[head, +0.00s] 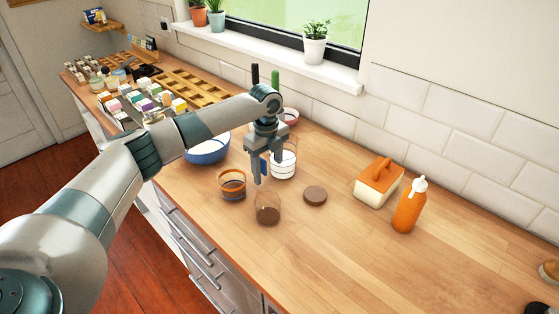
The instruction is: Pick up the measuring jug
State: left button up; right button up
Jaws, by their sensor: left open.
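A clear vessel with white contents or markings, which looks like the measuring jug (284,166), stands on the wooden counter (330,245) just under and behind my left gripper (267,172). A blue part beside it, between the fingers, may be its handle. The left gripper points down and is open. One finger reaches down on the left of the blue part; whether either finger touches the jug I cannot tell. The gripper hides part of the jug. My right gripper is not in view.
A glass jar with brown contents (268,210), an orange-banded jar (232,184) and a brown disc (315,195) stand close by. A blue bowl (208,150) is behind my arm. A butter dish (379,183) and orange bottle (409,208) stand right.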

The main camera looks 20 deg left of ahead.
aim_at(267, 154)
pick_arm(q)
grip_shut()
jog(key=shift+r, duration=0.2)
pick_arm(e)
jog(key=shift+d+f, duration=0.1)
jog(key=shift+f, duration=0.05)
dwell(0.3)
pick_arm(q)
jog(key=shift+w+r+b, duration=0.1)
jog(key=shift+r+b, duration=0.75)
jog(key=shift+r, duration=0.95)
jog(key=s+d+r+b, duration=0.3)
jog(key=s+d+r, duration=0.4)
jog(key=s+d, duration=0.1)
jog(key=shift+d, duration=0.2)
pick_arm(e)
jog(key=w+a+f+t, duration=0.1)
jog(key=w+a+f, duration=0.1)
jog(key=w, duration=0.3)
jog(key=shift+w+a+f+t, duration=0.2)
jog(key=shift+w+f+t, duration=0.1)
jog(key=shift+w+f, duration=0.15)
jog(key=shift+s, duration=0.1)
